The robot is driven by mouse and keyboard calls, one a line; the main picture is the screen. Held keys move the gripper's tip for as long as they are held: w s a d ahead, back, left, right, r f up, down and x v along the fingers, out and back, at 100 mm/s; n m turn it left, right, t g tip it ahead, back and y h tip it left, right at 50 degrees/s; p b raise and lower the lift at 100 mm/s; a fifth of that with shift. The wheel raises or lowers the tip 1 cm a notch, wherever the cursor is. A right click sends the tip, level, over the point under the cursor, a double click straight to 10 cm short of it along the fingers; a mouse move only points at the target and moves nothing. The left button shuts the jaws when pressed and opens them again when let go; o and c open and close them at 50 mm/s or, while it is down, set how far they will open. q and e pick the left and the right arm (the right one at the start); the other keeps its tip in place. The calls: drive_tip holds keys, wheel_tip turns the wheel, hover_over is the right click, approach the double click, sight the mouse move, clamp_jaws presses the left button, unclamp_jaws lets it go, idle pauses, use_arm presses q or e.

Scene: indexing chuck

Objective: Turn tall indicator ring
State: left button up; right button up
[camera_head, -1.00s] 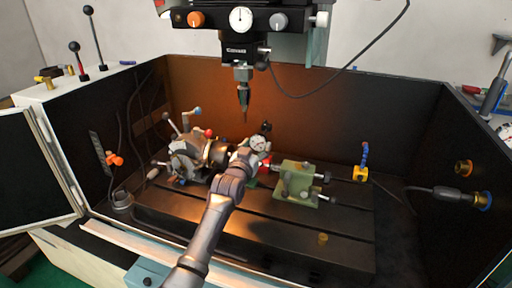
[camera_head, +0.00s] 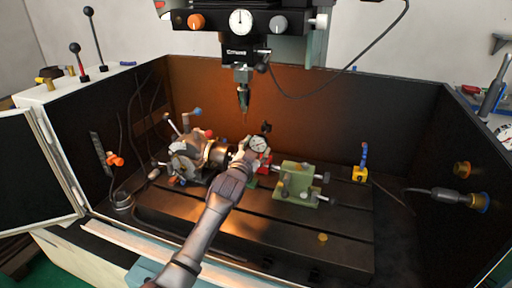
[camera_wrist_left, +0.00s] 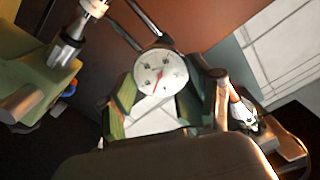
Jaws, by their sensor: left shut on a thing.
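The tall indicator is a white round dial (camera_head: 259,144) standing on the machine bed, between the chuck and the green block. My left gripper (camera_head: 246,151) reaches it from the front, and my arm hides part of its stand. In the left wrist view the dial face (camera_wrist_left: 160,72), with a red pointer, sits at the tips of my left gripper (camera_wrist_left: 158,92). One finger is on each side of the dial, and the gripper is shut on its ring. My right gripper is in neither view.
The indexing chuck (camera_head: 190,158) stands close on the left, with several levers. A green block (camera_head: 297,181) stands close on the right. The spindle tool (camera_head: 243,97) hangs above. A yellow base with a blue piece (camera_head: 361,173) is farther right. The front of the bed (camera_head: 300,240) is mostly clear.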

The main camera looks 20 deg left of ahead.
use_arm(q)
drive_tip(key=shift+m, duration=1.3)
drive_tip(key=o, duration=1.2)
drive_tip(key=shift+c, duration=0.2)
drive_tip(key=s, duration=1.2)
drive_tip(key=shift+a, duration=0.25)
